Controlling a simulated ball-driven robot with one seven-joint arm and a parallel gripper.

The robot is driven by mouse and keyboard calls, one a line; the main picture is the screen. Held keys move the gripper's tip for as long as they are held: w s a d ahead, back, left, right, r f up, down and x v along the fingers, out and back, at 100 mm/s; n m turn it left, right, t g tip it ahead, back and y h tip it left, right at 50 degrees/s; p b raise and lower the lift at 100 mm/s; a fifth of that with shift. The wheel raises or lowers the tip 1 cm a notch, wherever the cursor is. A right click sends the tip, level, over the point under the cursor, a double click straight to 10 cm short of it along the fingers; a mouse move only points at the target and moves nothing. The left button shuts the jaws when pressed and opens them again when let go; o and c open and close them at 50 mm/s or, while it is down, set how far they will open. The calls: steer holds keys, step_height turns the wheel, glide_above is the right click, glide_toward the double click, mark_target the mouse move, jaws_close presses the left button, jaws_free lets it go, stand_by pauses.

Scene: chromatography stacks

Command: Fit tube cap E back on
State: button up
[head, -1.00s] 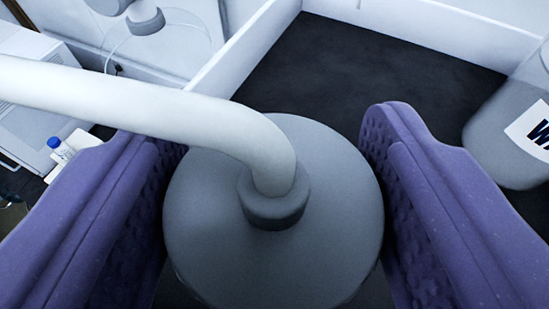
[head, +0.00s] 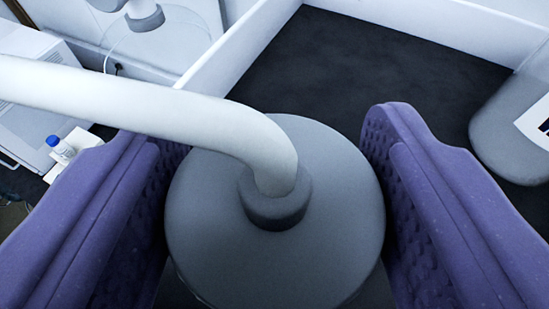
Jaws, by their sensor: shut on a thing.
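A round grey cap (head: 330,235) with a thick white tube (head: 130,102) coming out of a collar on its top fills the lower middle of the view. I cannot read a letter on it. My gripper (head: 275,200) has one purple padded finger on each side of the cap and is shut on it. The tube bends over and runs off to the left edge. The underside of the cap and whatever lies below it are hidden.
A dark-floored tray with white walls (head: 238,62) lies ahead. A grey bottle with a white label (head: 500,135) stands in it at the right. At the left are a white instrument (head: 35,90) and a small blue-capped vial (head: 62,150). The tray's middle is clear.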

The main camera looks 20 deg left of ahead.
mark_target(275, 132)
steer(key=shift+f+b, duration=0.3)
steer(key=shift+f, duration=0.1)
steer(key=shift+f+b, duration=0.45)
steer(key=o, duration=1.3)
steer(key=shift+r, duration=0.15)
step_height(275, 132, up, 7)
steer(key=p, duration=0.6)
